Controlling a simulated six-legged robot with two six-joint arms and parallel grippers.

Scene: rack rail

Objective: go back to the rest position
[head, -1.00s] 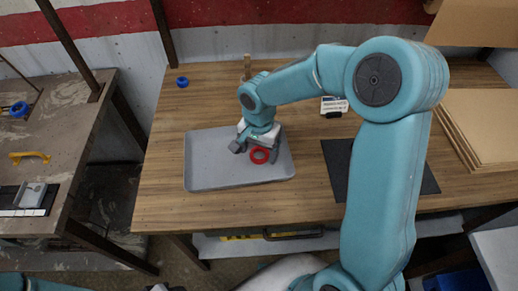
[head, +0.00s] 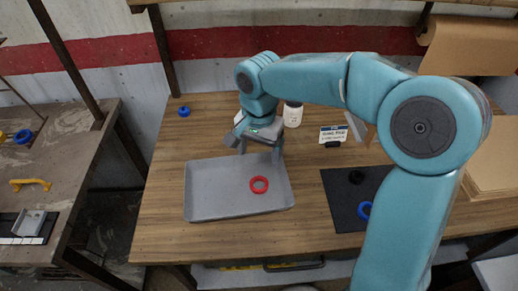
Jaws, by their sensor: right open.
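My right gripper (head: 259,150) is open and empty above the back edge of the grey tray (head: 215,208). Its two fingers point down and stand apart. A red ring (head: 259,184) lies in the tray toward its right side, in front of the gripper and clear of the fingers. My right arm reaches in from the right across the wooden table (head: 320,225) and hides part of its back and right side. My left gripper is not in view.
A blue ring (head: 184,111) lies at the table's back left. A white bottle (head: 292,114) and a small sign (head: 333,134) stand behind. A black mat (head: 340,195) holds a black ring (head: 356,177) and a blue ring (head: 364,210). Cardboard (head: 497,155) lies at right.

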